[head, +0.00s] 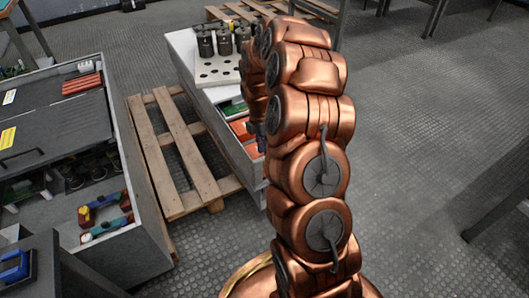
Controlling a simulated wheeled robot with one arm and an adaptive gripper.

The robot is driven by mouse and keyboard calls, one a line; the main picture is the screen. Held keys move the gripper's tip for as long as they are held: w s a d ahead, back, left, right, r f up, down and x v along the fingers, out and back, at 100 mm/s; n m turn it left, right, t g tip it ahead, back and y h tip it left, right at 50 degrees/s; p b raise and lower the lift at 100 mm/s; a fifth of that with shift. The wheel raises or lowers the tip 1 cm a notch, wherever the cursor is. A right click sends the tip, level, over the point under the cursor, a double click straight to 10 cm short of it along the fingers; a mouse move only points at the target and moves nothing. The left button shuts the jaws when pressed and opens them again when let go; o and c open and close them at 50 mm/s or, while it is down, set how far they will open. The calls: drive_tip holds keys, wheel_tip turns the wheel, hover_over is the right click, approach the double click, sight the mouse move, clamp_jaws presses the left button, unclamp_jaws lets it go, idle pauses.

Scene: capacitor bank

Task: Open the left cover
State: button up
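A grey cabinet (145,195) stands at the left, cut off by the picture's left edge. A dark flat cover (70,120) lies across its middle, with a black bar handle (22,158) near its front edge. The cover looks flat and closed; its left end is outside the picture. My copper arm rises in the centre and folds over at the top, to the right of the cabinet and apart from the cover. A small dark part behind the arm may be my gripper (259,137); its fingers are hidden and I cannot see whether it holds anything.
A wooden pallet (178,150) lies right of the cabinet. Beyond it, a second cabinet (188,58) holds a white perforated plate (214,70) with several dark cylinders, partly hidden by my arm. A dark table (45,265) with a blue object (15,267) is at lower left.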

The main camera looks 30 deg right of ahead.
drive_tip(key=shift+f, duration=0.1)
clamp_jaws()
idle(0.7)
